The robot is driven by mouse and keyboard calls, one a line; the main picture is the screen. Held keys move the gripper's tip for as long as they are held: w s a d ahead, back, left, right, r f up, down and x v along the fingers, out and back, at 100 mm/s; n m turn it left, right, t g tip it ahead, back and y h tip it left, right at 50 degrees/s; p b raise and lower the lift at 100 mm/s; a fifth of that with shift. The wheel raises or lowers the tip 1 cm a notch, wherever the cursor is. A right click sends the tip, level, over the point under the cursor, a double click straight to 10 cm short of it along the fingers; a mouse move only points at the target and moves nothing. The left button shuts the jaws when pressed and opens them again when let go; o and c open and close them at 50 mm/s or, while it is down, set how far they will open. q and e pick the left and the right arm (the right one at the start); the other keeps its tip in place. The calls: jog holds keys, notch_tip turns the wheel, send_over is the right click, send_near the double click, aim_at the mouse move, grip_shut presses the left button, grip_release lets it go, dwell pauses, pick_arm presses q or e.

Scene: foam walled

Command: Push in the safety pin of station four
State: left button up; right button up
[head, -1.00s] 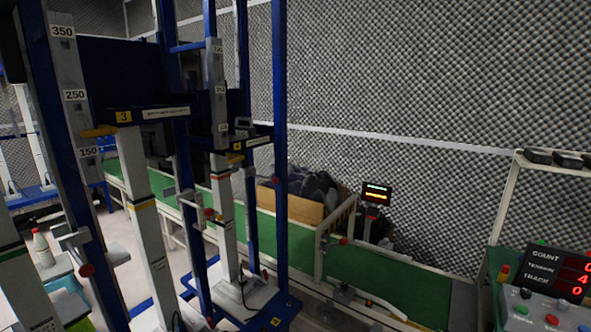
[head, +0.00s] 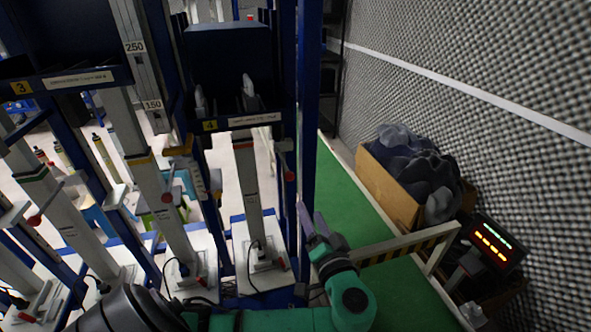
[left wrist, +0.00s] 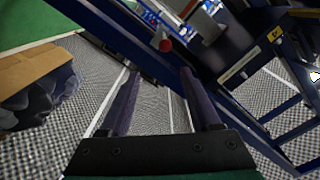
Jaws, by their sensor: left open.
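Station four (head: 252,122) has a yellow 4 label on its dark blue crossbar, above a pale grey column. A red-knobbed pin (head: 290,176) shows at the right side of this column. I cannot tell how far in it sits. My left gripper (head: 312,217) is open and empty, below and slightly right of the red knob in the head view, apart from it. In the left wrist view, a red knob (left wrist: 165,45) shows beyond and above the spread fingers (left wrist: 160,75), next to a blue post. My right gripper is not in view.
Station three (head: 75,78) stands to the left with its own red knob (head: 166,197). A blue upright post (head: 308,100) borders station four.

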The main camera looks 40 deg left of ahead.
pick_arm(q)
jog(key=p, duration=0.2)
send_near(290, 180)
jog(key=r, duration=0.1)
jog(key=p+x, duration=0.1)
jog(key=x, duration=0.4)
jog(key=p+x, duration=0.1)
jog(key=x, duration=0.3)
jog(key=shift+w+a+f, duration=0.25)
jog(key=shift+w+a, duration=0.2)
jog(key=shift+a, duration=0.1)
jog(key=shift+f, duration=0.15)
jog(key=shift+c, duration=0.6)
grip_shut()
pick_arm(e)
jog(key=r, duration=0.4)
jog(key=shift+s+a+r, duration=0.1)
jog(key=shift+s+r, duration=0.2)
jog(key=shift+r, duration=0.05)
